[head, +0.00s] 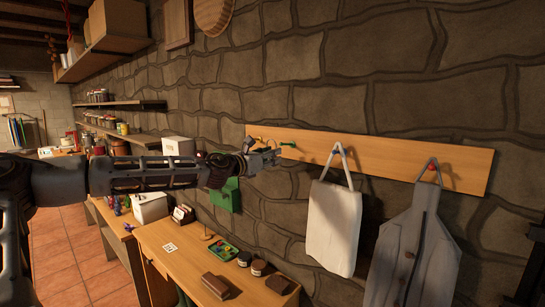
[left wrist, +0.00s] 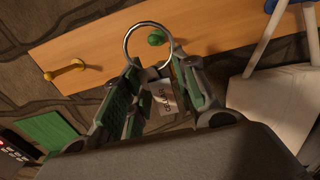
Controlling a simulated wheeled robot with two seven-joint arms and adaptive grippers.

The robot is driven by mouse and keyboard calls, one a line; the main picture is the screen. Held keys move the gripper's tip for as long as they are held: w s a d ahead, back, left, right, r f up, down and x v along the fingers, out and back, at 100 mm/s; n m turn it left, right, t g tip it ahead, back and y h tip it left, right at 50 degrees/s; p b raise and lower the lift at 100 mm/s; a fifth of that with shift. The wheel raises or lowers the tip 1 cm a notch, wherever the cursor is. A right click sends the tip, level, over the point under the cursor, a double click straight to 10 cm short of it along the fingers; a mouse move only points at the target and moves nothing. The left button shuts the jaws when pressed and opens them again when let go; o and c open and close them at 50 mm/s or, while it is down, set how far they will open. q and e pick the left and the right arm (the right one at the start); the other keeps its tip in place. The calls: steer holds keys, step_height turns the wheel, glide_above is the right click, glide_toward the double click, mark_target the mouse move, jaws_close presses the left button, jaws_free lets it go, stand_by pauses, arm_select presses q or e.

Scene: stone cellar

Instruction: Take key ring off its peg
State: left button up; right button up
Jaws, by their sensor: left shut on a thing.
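The key ring (left wrist: 127,46) is a large metal ring, seen upright in the left wrist view. The green peg (left wrist: 156,38) shows inside the ring's outline, near its right side; I cannot tell whether the peg still passes through it. My left gripper (left wrist: 152,84) is shut on the key ring's lower part, where a pale tag (left wrist: 165,99) shows between and behind the fingers. In the head view my left gripper (head: 270,157) is at the wooden peg board (head: 390,157), just left of the green peg (head: 289,144). My right gripper is not in view.
A white bag (head: 334,228) and a grey apron (head: 408,255) hang to the right; the apron's peg is red (head: 432,168). A plain yellowish peg (left wrist: 65,70) is to the left. Below, a wooden bench (head: 190,265) carries a small tray (head: 222,251), jars and brown blocks.

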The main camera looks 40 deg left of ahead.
arm_select(q)
steer(key=s+b, duration=0.1)
steer(key=s, duration=0.3)
steer(key=shift+s+a, duration=0.1)
steer(key=shift+a, duration=0.05)
stand_by(0.6)
stand_by(0.7)
